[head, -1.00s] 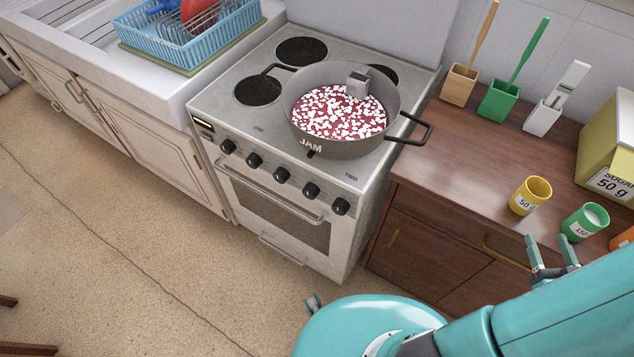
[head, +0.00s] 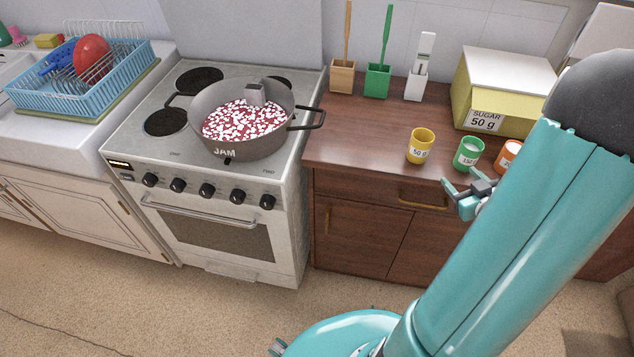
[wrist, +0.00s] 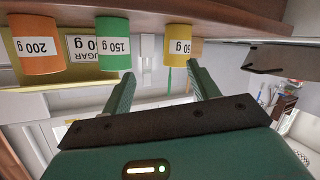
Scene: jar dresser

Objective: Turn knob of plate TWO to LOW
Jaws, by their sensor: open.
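The stove (head: 225,222) has a row of several black knobs on its front. The rightmost knob (head: 267,201) sits below the small label TWO (head: 268,170) printed on the stove top. Knob markings are too small to read. A grey pot (head: 238,147) marked JAM, holding red and white bits, stands on the right part of the cooktop and covers plates there. My gripper (head: 455,198) is open and empty, right of the stove, in front of the counter edge below the cups. Its two fingers also show apart in the wrist view (wrist: 163,73).
Yellow (head: 420,147), green (head: 467,153) and orange (head: 507,157) cups stand near the counter's front edge, with a sugar box (head: 500,90) behind. The pot's handle (head: 308,118) juts over the counter. The floor (head: 190,310) before the stove is clear.

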